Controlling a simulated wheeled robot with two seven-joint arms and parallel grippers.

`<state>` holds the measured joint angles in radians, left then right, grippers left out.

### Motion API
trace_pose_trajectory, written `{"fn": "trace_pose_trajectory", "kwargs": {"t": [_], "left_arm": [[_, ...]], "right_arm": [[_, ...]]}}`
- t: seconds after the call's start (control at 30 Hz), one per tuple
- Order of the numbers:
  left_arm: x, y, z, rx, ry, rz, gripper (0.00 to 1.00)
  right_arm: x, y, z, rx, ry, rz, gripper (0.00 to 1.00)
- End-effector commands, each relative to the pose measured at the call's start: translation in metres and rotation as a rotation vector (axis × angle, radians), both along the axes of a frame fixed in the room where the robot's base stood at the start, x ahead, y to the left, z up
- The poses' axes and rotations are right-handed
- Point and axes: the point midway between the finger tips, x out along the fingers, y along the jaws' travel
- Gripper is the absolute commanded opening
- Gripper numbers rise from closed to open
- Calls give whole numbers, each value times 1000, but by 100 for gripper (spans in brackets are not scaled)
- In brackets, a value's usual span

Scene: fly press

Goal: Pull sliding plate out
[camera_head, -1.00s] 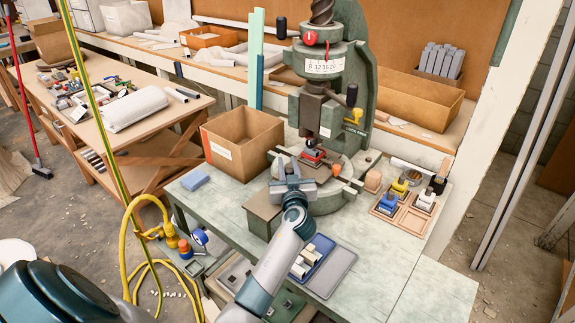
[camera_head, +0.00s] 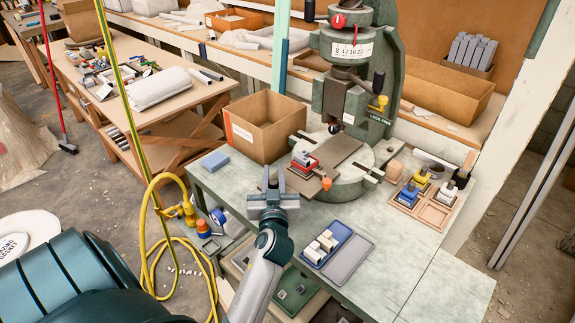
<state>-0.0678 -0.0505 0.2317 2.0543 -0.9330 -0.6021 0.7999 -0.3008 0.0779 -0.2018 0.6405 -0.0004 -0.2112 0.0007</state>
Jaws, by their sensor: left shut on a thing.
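The sliding plate (camera_head: 309,184) is a brown-grey plate at the near left side of the green fly press (camera_head: 362,82). It carries a red block with a pale part on top (camera_head: 303,160) and has an orange knob (camera_head: 326,184) by its near corner. The plate sits out from under the press ram, towards me. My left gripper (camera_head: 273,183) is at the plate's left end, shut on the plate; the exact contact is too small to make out. My right gripper is not in view.
A cardboard box (camera_head: 262,130) and a blue sponge-like block (camera_head: 215,161) stand behind left on the bench (camera_head: 393,262). A blue-grey tray (camera_head: 349,260) with white parts lies in front. A wooden tray (camera_head: 436,213) is on the right. A yellow hose (camera_head: 150,225) hangs at left.

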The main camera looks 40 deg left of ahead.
Motion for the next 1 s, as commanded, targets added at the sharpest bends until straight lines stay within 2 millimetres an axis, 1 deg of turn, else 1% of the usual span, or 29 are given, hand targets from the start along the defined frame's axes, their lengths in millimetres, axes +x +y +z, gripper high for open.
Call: {"fn": "trace_pose_trajectory", "kwargs": {"t": [0.03,0.2,0.57,0.6,0.63,0.67,1.0], "left_arm": [[-7,1,0,-1,0,3,0],[-19,2,0,1,0,2,0],[-21,2,1,1,-1,1,0],[-21,2,1,1,-1,1,28],[-21,2,1,1,-1,1,36],[-21,2,1,1,-1,1,40],[-20,2,0,-1,-1,0,40]], "right_arm": [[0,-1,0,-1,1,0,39],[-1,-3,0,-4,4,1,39],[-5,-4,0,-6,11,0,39],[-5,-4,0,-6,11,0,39],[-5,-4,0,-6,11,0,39],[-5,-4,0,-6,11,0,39],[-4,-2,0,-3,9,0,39]]}}
